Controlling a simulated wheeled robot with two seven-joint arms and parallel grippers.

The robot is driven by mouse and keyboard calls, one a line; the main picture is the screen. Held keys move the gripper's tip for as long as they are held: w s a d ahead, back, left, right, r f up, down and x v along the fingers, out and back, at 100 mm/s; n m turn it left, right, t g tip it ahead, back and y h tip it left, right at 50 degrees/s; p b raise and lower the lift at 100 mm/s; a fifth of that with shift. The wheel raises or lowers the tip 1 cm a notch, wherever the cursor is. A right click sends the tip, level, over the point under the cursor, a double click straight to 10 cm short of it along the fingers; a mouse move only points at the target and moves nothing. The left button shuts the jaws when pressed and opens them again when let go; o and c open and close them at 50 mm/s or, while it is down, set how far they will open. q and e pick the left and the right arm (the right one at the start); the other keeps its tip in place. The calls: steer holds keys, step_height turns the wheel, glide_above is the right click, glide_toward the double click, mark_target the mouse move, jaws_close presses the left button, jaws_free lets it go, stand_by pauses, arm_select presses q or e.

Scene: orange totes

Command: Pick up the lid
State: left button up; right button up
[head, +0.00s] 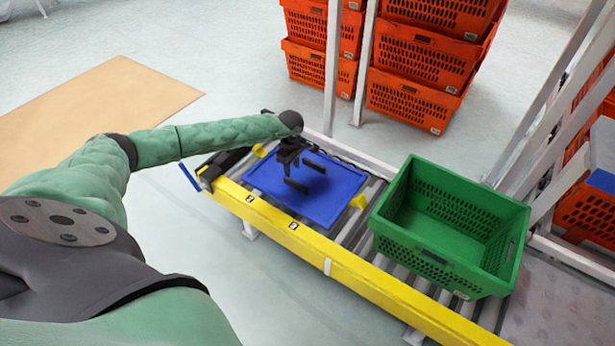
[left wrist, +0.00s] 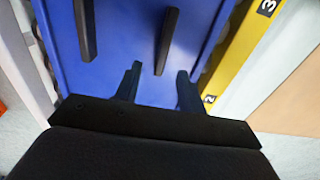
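The blue lid (head: 333,207) lies flat on the roller conveyor, left of the green crate. Two dark parallel bars stand on its middle; they also show on the lid (left wrist: 122,35) in the left wrist view. My left gripper (head: 288,164) is over the far left part of the lid, close to the bars. In the left wrist view its two fingers (left wrist: 158,85) are apart with nothing between them. The bars lie beyond the fingertips. I cannot tell the exact height of the fingers above the lid. My right gripper is not in view.
An empty green crate (head: 377,220) stands on the conveyor to the right. A yellow rail (head: 345,268) runs along the near edge. Yellow blocks (head: 358,202) sit beside the lid. Orange totes (head: 410,100) are stacked behind white posts. A tan board (head: 95,105) lies on the floor at left.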

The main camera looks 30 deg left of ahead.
mark_target(295, 182)
arm_select(q)
steer(key=f, duration=0.4)
steer(key=d+f, duration=0.1)
steer(key=f, duration=0.1)
steer(key=shift+s+f, duration=0.2)
steer(key=shift+s, duration=0.05)
jaws_close()
